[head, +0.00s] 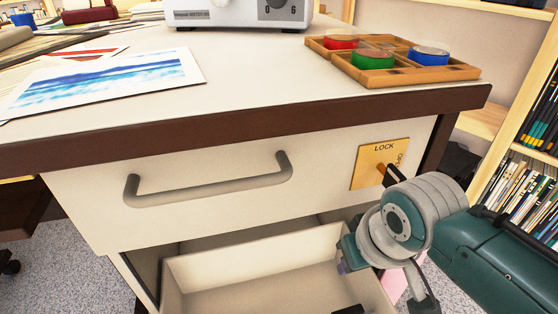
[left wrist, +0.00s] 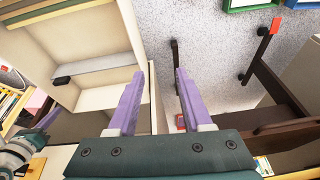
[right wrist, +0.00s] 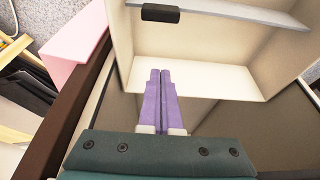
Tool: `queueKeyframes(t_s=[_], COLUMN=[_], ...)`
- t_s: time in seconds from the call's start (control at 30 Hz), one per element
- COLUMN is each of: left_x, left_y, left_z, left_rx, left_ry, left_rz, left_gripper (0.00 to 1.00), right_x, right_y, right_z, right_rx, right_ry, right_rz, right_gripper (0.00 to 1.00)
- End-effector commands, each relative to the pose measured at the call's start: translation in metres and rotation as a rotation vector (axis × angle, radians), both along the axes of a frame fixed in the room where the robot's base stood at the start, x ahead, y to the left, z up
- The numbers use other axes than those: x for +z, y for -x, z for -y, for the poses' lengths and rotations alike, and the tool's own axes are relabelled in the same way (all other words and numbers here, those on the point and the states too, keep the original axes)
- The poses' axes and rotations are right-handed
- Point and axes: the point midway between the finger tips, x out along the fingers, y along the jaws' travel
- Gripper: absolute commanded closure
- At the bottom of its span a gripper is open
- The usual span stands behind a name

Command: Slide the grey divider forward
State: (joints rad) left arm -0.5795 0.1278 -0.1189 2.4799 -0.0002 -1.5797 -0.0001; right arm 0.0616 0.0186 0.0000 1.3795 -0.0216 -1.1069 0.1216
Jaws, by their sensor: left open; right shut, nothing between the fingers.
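The grey divider (right wrist: 235,13) spans the open lower drawer (head: 235,253), with a black tab (right wrist: 160,14) on it. The divider also shows in the left wrist view (left wrist: 105,73), with open drawer space on both sides. In the head view it is mostly out of frame. My right gripper (right wrist: 160,75) is shut and empty, pointing down at the drawer's right side, apart from the divider. In the head view its fingers are mostly hidden behind the wrist. My left gripper (left wrist: 159,73) is open and empty beside the drawer, outside the head view.
The upper drawer with a bar handle (head: 210,182) is closed above the open one. A brass lock plate (head: 379,164) is close to my right arm. The desktop holds prints (head: 105,78) and a wooden tray (head: 405,75). Dark chair legs (left wrist: 265,75) stand near my left gripper.

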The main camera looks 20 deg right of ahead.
Motion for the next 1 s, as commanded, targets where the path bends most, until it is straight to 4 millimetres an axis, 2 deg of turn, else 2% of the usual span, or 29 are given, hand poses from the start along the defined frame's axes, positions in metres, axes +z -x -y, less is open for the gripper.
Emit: queueKeyframes(t_s=[0.17,0.27,0.67,0.7,0.73,0.9,1.0], left_x=[-0.011,-0.025,-0.1,-0.09,-0.088,-0.087,-0.087], left_y=[0.0,0.001,0.0,0.001,0.001,0.0,0.0], left_z=[0.003,0.004,0.004,0.003,0.003,0.002,0.001], left_rx=[0.003,0.006,0.006,0.006,0.006,0.003,0.002], left_ry=[0.01,0.013,0.013,0.013,0.012,0.007,0.005], left_rz=[0.0,-0.002,-0.002,-0.006,-0.008,-0.001,-0.001], left_gripper=[0.5,0.5,0.5,0.5,0.5,0.5,0.5], right_x=[-0.013,-0.027,-0.105,-0.096,-0.094,-0.093,-0.092], right_y=[-0.004,-0.009,-0.035,-0.025,-0.019,0.001,0.006], right_z=[0.001,0.001,0.004,0.003,0.002,0.0,-0.001], right_rx=[-0.001,-0.001,-0.001,0.0,0.0,0.0,0.0], right_ry=[0.0,0.0,0.0,0.0,0.0,0.0,0.001], right_rz=[0.0,0.001,0.001,-0.002,-0.002,0.0,0.001], right_gripper=[1.0,1.0,1.0,1.0,1.0,1.0,1.0])
